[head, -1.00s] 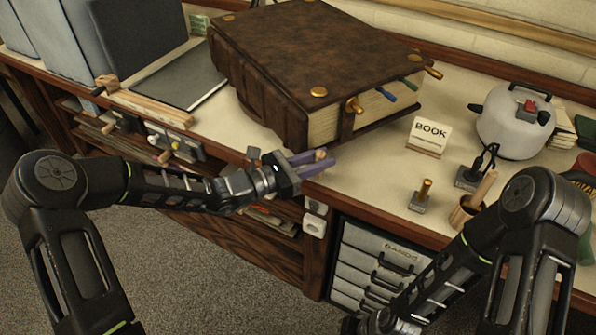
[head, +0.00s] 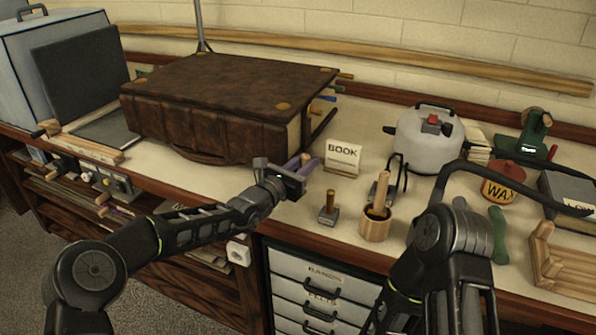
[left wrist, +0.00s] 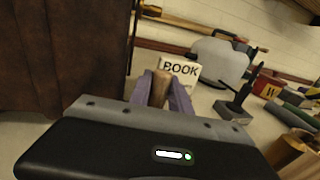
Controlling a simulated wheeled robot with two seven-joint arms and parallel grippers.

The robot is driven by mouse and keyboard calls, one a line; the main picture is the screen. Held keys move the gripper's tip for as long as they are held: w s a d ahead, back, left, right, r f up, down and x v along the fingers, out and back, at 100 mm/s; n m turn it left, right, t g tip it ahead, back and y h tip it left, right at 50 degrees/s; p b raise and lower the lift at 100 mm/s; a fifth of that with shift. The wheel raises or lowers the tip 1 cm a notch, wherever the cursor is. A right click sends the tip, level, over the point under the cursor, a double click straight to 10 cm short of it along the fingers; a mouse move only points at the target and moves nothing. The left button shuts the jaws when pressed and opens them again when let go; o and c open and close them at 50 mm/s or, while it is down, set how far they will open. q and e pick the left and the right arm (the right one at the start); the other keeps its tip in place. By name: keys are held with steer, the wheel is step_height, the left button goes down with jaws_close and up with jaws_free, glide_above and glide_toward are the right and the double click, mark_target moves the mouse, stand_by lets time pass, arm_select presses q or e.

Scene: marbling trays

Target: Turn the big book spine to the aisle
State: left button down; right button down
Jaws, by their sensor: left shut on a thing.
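The big brown leather book (head: 235,85) lies flat on the counter. Its ribbed spine (head: 205,135), with a curved handle low on it, faces the counter's front edge. The page side with coloured tabs faces right. My left gripper (head: 303,167) is just right of the book's near right corner, apart from it. Its purple fingers are shut on a small brown wooden piece (left wrist: 160,88), also seen in the left wrist view. The book (left wrist: 65,55) fills the left of that view. A white BOOK sign (head: 343,157) stands behind the gripper. My right gripper is outside the frame.
A wooden cup (head: 376,226) and a brass-topped weight (head: 329,212) stand right of my left gripper. A white pot (head: 430,137) and a wax tin (head: 502,186) are farther right. A dark upright panel (head: 80,72) stands left of the book. Drawers (head: 305,290) are below.

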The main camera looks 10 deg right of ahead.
arm_select(q)
steer(key=shift+d+r, duration=0.2)
steer(key=shift+r, duration=0.15)
steer(key=c, duration=1.6)
jaws_free()
steer(key=shift+c, duration=0.2)
steer(key=shift+o, duration=0.7)
steer(key=shift+w+d+f, duration=0.15)
steer(key=shift+d+f, duration=0.05)
steer(key=shift+d, duration=0.15)
steer(key=shift+a, duration=0.1)
steer(key=shift+a+f, duration=0.1)
steer(key=shift+a, duration=0.1)
steer(key=shift+s+a, duration=0.2)
steer(key=shift+s, duration=0.05)
steer(key=v, duration=0.7)
steer(key=shift+s, duration=0.1)
